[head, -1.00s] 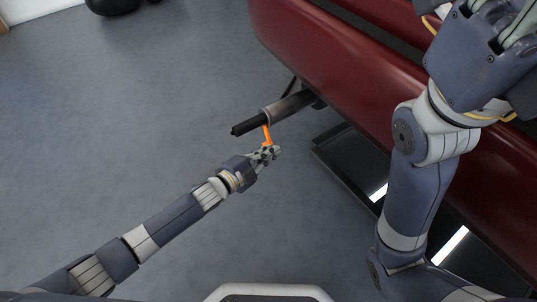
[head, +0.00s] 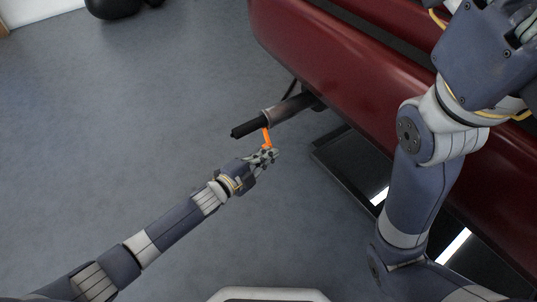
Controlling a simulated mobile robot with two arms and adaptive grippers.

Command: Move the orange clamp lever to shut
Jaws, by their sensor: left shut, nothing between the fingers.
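The orange clamp lever (head: 267,137) shows in the head view, sticking out below a dark cylindrical bar (head: 284,110) that comes out of the red machine. My left gripper (head: 270,154) is at the lever's lower end, very close to it or touching it. Its fingers are shut with nothing between them. The far end of the lever is partly hidden by the gripper. My right arm rises at the right of the view, and its gripper's fingertips cannot be made out.
The red machine body (head: 350,75) fills the upper right. A dark frame (head: 345,160) lies low beneath it. The grey floor (head: 130,120) to the left is clear. A black rounded object (head: 112,6) stands far at the top left.

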